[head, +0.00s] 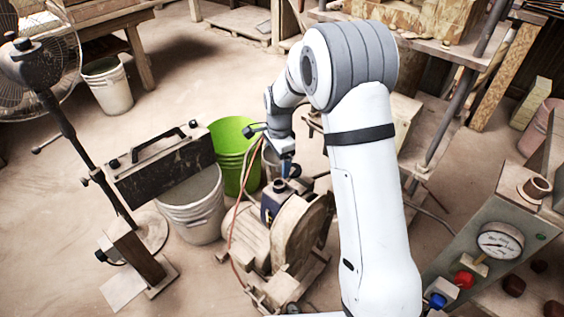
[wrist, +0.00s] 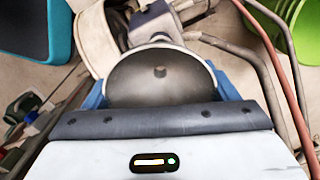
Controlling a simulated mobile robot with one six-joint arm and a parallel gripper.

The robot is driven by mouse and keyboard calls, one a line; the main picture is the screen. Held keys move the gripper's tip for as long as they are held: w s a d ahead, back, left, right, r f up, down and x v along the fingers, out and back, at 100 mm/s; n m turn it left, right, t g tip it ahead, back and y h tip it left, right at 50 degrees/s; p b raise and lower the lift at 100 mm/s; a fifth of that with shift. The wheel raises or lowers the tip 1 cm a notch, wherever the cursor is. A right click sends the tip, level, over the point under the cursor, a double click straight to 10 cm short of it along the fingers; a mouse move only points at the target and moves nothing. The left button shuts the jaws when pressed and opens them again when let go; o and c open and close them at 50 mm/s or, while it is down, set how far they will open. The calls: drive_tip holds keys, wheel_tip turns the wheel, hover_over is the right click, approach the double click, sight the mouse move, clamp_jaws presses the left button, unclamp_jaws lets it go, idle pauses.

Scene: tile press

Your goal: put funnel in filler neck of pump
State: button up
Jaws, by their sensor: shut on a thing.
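My gripper (wrist: 160,88) is shut on a grey funnel (wrist: 178,82), with a blue finger on each side of its bowl in the wrist view. The bowl's open side faces the wrist camera, and a small round hole shows inside it. The funnel's spout is hidden. In the head view my gripper (head: 287,167) points down just above the pump (head: 272,207), which has a dark blue body. A dark round part on top of the pump, perhaps the filler neck (head: 280,187), lies close below the gripper. I cannot tell whether the spout touches it.
A green bucket (head: 230,140) and a white bucket (head: 190,205) stand left of the pump. A red hose (head: 236,210) runs beside it. A control panel with a gauge (head: 500,241) is at the right. Open floor lies at the left.

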sight(278, 170)
drive_tip(key=shift+w+d+f+b, duration=0.1)
drive_tip(key=shift+f+b, duration=1.9)
drive_tip(key=shift+f, duration=0.6)
drive_tip(key=shift+f+b, duration=0.55)
drive_tip(key=shift+f, duration=0.95)
drive_tip(key=o, duration=0.9)
drive_tip(key=shift+o, duration=0.2)
drive_tip(key=shift+r, duration=0.1)
wheel_tip(278, 170, up, 8)
drive_tip(key=shift+d+f+p, duration=0.1)
drive_tip(key=shift+d+p, duration=0.05)
drive_tip(key=shift+p, duration=1)
